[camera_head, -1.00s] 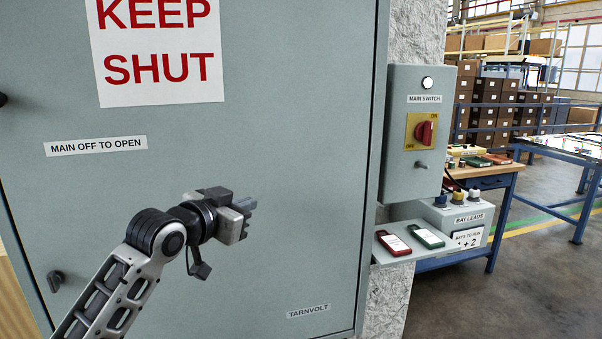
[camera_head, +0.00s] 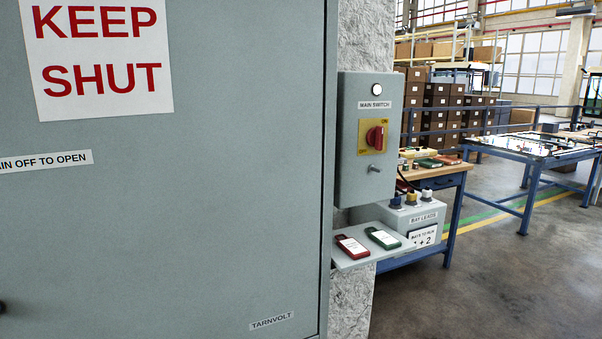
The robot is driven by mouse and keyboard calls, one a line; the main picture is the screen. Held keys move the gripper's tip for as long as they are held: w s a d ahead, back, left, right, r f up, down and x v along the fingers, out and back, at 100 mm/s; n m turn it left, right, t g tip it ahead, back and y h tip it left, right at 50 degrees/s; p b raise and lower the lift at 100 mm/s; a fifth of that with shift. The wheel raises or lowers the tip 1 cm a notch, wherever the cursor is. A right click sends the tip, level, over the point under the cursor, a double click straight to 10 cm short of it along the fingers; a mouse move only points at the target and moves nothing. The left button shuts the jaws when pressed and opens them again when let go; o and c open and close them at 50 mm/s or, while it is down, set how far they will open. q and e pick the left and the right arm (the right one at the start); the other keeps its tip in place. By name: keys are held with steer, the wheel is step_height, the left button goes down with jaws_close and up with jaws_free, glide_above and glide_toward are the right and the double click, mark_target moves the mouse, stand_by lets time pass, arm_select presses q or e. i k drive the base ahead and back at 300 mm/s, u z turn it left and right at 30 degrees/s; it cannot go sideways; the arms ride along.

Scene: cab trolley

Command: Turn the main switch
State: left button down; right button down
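The main switch is a red rotary knob (camera_head: 375,138) on a yellow plate (camera_head: 364,146) with small ON and OFF marks. It sits on a grey box (camera_head: 346,178) labelled MAIN SWITCH, right of the big cabinet. A white lamp (camera_head: 377,90) shows bright above the label. The knob's handle looks roughly upright; its exact setting is too small to tell. A small metal stub (camera_head: 374,168) sticks out below the plate. Neither of my grippers is in the picture now.
The large grey cabinet door (camera_head: 200,220) fills the left and is shut. Below the switch box a shelf (camera_head: 352,263) holds a red tag (camera_head: 352,247) and a green tag (camera_head: 383,238). A BAY LEADS box (camera_head: 424,217) and a workbench (camera_head: 440,182) stand behind. Open floor lies right.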

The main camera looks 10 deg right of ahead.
mark_target(374, 137)
steer(key=u, duration=0.95)
steer(key=i, duration=0.65)
steer(key=z, duration=1.05)
